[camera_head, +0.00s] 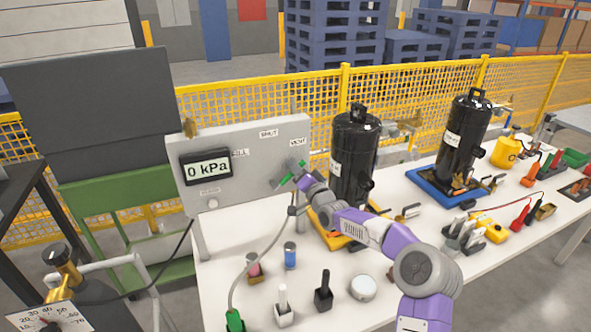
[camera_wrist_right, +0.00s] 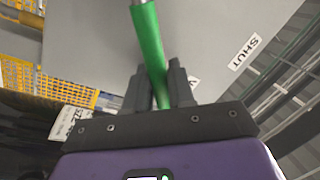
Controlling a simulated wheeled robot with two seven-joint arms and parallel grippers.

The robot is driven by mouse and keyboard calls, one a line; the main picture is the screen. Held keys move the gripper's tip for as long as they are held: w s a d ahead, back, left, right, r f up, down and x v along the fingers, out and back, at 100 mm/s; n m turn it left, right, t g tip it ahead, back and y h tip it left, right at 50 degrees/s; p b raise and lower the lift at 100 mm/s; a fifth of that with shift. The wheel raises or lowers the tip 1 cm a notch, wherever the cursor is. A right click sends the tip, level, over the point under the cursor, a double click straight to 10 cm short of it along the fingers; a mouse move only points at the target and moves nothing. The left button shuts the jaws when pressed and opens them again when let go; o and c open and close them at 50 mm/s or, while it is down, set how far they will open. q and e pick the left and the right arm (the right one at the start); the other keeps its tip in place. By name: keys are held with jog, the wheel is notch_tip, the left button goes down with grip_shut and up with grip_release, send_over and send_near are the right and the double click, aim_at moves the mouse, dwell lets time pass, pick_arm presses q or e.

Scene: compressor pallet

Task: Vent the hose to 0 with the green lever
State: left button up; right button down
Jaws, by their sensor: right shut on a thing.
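The grey panel (camera_head: 240,150) stands upright at the back left of the white table. Its display (camera_head: 207,167) reads 0 kPa. The green lever (camera_head: 284,181) is at the panel's right side, below the SHUT and VENT labels, partly hidden by my gripper. My right gripper (camera_head: 297,172) is on the lever. In the right wrist view the green lever (camera_wrist_right: 148,42) runs down between the fingers of my right gripper (camera_wrist_right: 160,88), which is shut on it. A label partly hidden by the fingers begins with V; SHUT is readable to the right. My left gripper is not in view.
A black compressor (camera_head: 353,160) stands right of the panel, close to my right arm. Another black compressor (camera_head: 463,140) stands in a blue tray (camera_head: 425,183) farther right. A grey hose (camera_head: 262,258) runs down to a green fitting (camera_head: 234,320). Small tools and containers crowd the table.

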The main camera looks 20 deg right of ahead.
dwell(0.3)
jog(key=c, duration=1.1)
grip_release()
jog(key=shift+s, duration=0.1)
jog(key=v, duration=0.7)
jog(key=shift+s, duration=0.2)
